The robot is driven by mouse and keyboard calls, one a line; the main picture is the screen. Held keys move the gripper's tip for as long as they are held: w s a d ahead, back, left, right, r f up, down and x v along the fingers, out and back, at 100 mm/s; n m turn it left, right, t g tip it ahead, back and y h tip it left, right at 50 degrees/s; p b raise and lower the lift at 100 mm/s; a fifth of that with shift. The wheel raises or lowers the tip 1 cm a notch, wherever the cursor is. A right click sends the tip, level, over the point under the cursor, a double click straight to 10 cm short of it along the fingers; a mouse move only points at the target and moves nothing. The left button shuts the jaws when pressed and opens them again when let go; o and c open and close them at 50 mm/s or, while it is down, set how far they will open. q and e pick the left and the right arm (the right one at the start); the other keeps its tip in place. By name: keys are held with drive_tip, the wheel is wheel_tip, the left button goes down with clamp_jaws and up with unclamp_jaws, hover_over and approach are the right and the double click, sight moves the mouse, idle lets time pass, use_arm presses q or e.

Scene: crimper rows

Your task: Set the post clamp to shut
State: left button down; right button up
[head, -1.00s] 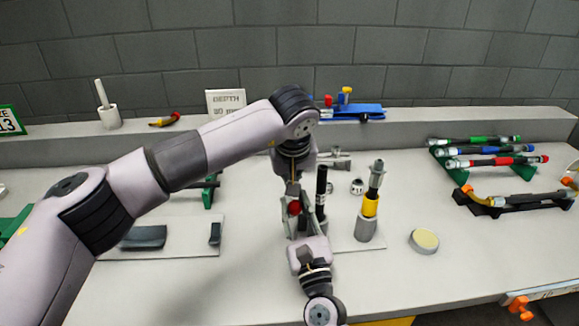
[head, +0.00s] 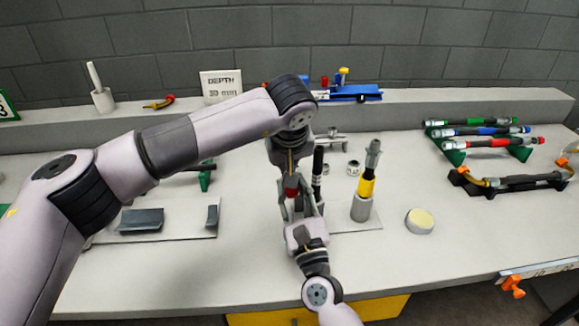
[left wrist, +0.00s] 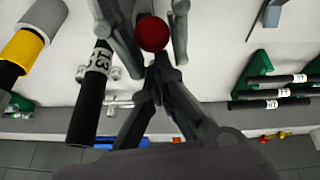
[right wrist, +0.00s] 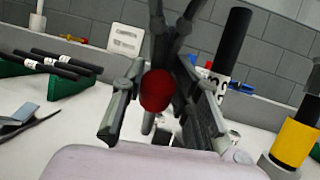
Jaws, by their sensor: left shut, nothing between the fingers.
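A red ball knob (head: 291,187), which seems to belong to the post clamp, stands mid-bench beside an upright black hose (head: 318,170). The rest of the clamp is hidden behind my grippers, so I cannot tell its setting. The knob also shows in the left wrist view (left wrist: 152,33) and the right wrist view (right wrist: 157,90). My left gripper (left wrist: 158,68) is shut and empty, reaching down from above, its tips close to the knob. My right gripper (right wrist: 162,108) is open, with its fingers on either side of the knob; I cannot tell whether they touch it.
A yellow-and-black fitting in a grey holder (head: 361,208) stands right of the clamp, with a round cream-topped puck (head: 420,221) farther right. Racked hoses (head: 490,143) lie at the right. A depth sign (head: 221,86) stands on the back ledge.

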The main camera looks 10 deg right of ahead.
use_arm(q)
drive_tip(key=shift+s+d+f, duration=0.2)
drive_tip(key=shift+s+d, duration=0.15)
drive_tip(key=shift+s, duration=0.1)
use_arm(e)
drive_tip(key=shift+o, duration=0.7)
drive_tip(key=shift+a+r, duration=0.1)
drive_tip(key=shift+a, duration=0.05)
use_arm(q)
drive_tip(key=shift+w+r, duration=0.1)
drive_tip(key=shift+w, duration=0.05)
